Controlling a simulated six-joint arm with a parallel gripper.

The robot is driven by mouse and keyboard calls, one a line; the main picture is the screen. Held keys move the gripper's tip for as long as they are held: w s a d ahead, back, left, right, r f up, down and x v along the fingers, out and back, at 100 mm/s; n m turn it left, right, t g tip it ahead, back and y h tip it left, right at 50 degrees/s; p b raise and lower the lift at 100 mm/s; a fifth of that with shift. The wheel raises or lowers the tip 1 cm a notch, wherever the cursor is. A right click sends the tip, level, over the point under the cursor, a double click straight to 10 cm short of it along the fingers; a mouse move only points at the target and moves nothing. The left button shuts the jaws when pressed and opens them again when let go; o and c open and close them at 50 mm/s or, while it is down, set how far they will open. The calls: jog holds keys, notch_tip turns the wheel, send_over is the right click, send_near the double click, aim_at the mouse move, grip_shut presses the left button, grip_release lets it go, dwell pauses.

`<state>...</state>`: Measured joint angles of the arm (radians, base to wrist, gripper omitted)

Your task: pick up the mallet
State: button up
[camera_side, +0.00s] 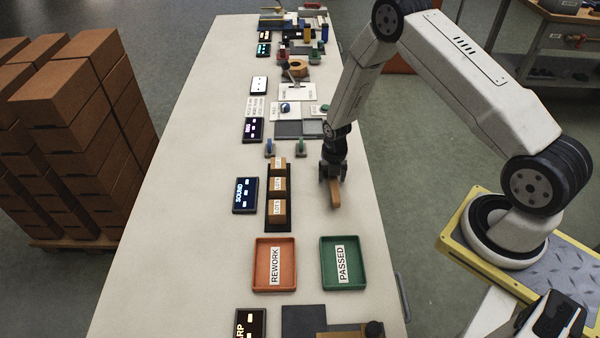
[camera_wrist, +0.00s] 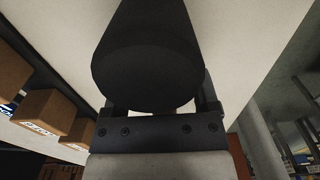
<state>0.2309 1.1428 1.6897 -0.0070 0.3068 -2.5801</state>
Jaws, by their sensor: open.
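A wood-coloured bar (camera_side: 335,196), seemingly part of the mallet, shows at the fingertips of my gripper (camera_side: 333,177) in the side view. It slants down toward the front, over the table right of the bricks. My fingers stand apart on either side of its upper end; I cannot tell whether they touch it. In the wrist view a large dark cylinder (camera_wrist: 147,65) fills the middle, very close, between the fingers. I cannot tell whether it is the mallet's head. It hides the fingertips and the table beneath.
Three brown bricks (camera_side: 277,208) stand in a row on a dark holder, left of my gripper, beside a "SOUND" display (camera_side: 245,195). An orange "REWORK" tray (camera_side: 257,265) and a green "PASSED" tray (camera_side: 325,265) lie in front. Parts crowd the table's far end. Its left strip is clear.

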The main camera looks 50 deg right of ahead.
grip_shut()
jog(key=shift+r, duration=0.2)
dwell(0.4)
jog(key=shift+r, duration=0.8)
jog(key=s+a+r, duration=0.2)
jog(key=s+r, duration=0.9)
jog(key=s, duration=0.2)
jog(key=shift+s+a, duration=0.25)
jog(key=shift+s, duration=0.15)
